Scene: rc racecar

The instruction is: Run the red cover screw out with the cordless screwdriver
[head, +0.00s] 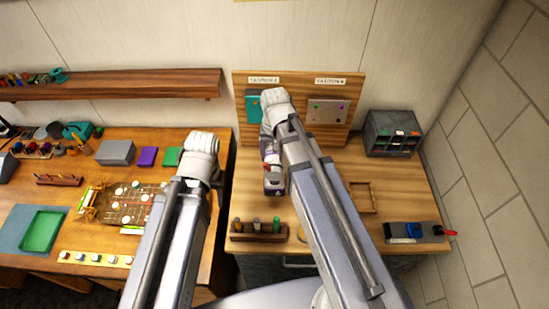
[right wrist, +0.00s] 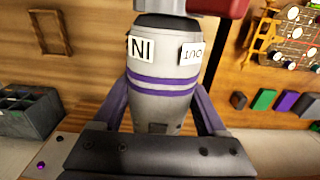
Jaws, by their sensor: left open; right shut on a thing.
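The cordless screwdriver (right wrist: 160,75), a pale body with purple bands and "IN" and "OUT" labels, stands between the fingers of my right gripper (right wrist: 160,100), which is shut on it. In the head view the screwdriver (head: 274,180) shows below my right wrist, over the right bench. Its tip is not clear. My left gripper (head: 214,180) is open and apart from it, near the gap between the benches. On the upright wooden board are a teal cover (head: 252,110), partly hidden by my right arm, and a grey plate (head: 328,112) with small coloured screws. I cannot make out the red screw.
A dark drawer box (head: 392,132) stands at the right bench's back. An empty wooden tray (head: 361,197) lies before it. A wooden rack (head: 258,232) and a grey block with a red lever (head: 415,232) are near the front. The left bench is crowded.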

